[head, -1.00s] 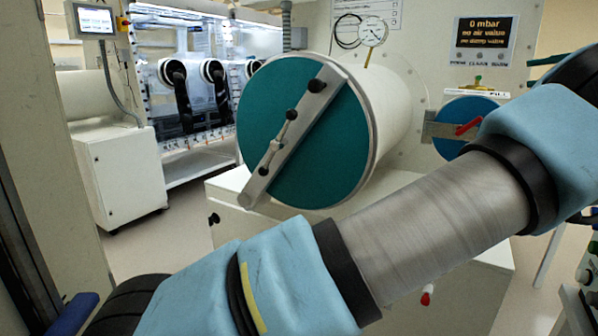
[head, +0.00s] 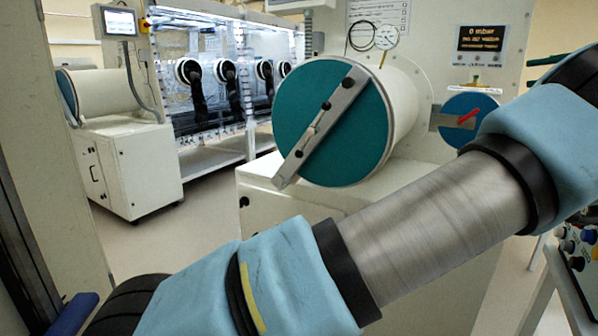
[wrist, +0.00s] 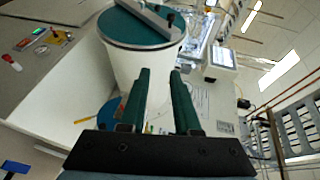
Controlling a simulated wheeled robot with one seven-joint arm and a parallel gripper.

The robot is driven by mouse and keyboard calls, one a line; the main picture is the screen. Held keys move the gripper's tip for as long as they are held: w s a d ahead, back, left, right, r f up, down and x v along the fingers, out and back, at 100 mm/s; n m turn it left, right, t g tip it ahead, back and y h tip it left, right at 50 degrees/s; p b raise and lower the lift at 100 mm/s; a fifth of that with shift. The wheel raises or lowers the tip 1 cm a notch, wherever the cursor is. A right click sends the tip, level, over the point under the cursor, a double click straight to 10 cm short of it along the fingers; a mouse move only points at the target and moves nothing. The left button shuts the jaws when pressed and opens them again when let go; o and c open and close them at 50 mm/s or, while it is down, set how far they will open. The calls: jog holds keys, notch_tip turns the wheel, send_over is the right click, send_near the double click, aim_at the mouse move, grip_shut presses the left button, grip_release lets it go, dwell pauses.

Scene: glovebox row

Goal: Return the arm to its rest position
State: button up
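My arm crosses the head view from lower left to right, with pale blue padded joints and a bare metal link (head: 440,230). My gripper is out of the head view. In the wrist view my gripper (wrist: 160,73) shows two dark green fingers standing apart, with nothing held between them. Beyond the fingers is the white antechamber cylinder with its round teal door (wrist: 125,30). The fingers overlap it in the picture; I cannot tell the exact distance.
The large teal door (head: 310,140) with its diagonal bar is closed. A smaller blue door (head: 466,118) with a red handle is to its right. A glovebox with black gloves (head: 215,85) and a white cabinet (head: 130,170) stand at left. Floor (head: 195,215) between is clear.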

jog(key=w+a+f+g, duration=0.2)
jog(key=w+a+f, duration=0.2)
jog(key=w+a, duration=0.4)
jog(key=w+a+f+g, duration=0.35)
jog(key=w+a, duration=0.25)
jog(key=w, duration=0.5)
jog(key=w+a+f+n+g+h, duration=0.1)
jog(key=w+a+f, duration=0.25)
jog(key=a, duration=0.35)
jog(key=w+a+f+g+h, duration=0.1)
jog(key=w+a+f+g, duration=0.1)
jog(key=a+f, duration=0.4)
jog(key=s+a+f+n+g+h, duration=0.15)
jog(key=a+f, duration=0.35)
jog(key=a, duration=0.6)
jog(key=s+a+f+n+h, duration=0.1)
jog(key=s+a+f+n, duration=0.1)
jog(key=s+a, duration=0.4)
jog(key=s+a+f+n+g+h, duration=0.1)
jog(key=s+a+f+n+h, duration=0.1)
jog(key=s+a+f, duration=0.3)
jog(key=s+a+f+n+g+h, duration=0.1)
jog(key=s+a+f+n+h, duration=0.1)
jog(key=s+a, duration=0.4)
jog(key=s+f+n, duration=0.1)
jog(key=s+f, duration=0.1)
jog(key=s, duration=0.3)
jog(key=shift+a+f, duration=0.25)
jog(key=shift+a, duration=0.05)
